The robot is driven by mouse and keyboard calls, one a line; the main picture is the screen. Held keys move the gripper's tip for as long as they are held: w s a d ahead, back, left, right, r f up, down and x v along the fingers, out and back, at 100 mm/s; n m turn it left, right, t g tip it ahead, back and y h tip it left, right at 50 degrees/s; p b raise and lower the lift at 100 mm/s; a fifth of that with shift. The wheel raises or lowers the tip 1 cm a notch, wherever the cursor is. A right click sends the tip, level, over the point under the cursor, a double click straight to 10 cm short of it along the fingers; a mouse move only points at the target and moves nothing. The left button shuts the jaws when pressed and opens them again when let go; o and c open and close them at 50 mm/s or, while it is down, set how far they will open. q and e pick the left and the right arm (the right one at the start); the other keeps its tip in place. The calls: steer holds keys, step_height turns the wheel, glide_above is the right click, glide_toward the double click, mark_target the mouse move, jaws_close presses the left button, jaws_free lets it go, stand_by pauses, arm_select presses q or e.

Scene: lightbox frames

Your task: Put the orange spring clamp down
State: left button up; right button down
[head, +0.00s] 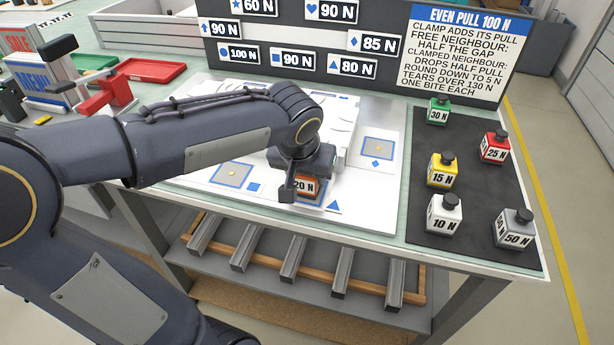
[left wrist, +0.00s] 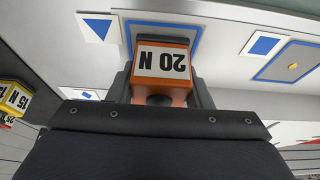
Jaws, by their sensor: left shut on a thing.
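The orange spring clamp (head: 306,186), a block labelled 20 N, is held in my left gripper (head: 300,190) over the front of the white panel (head: 280,212), left of a blue triangle mark (head: 333,205). In the left wrist view the clamp (left wrist: 163,62) sits between the dark fingers, its label upside down. A blue-outlined pad (left wrist: 190,30) shows behind and around it. I cannot tell whether the clamp touches the panel. My gripper hides part of the clamp in the head view. My right gripper is not in view.
Several labelled clamps, such as the yellow 15 N one (head: 443,170), stand on the dark mat (head: 470,190) at the right. Other dotted pads (head: 378,148) lie on the panel. A sign board (head: 300,45) stands behind.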

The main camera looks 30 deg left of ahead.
arm_select(q)
steer(key=shift+f, duration=0.15)
steer(key=o, duration=0.7)
steer(key=shift+f, duration=0.15)
steer(key=o, duration=0.5)
steer(key=shift+c, duration=0.2)
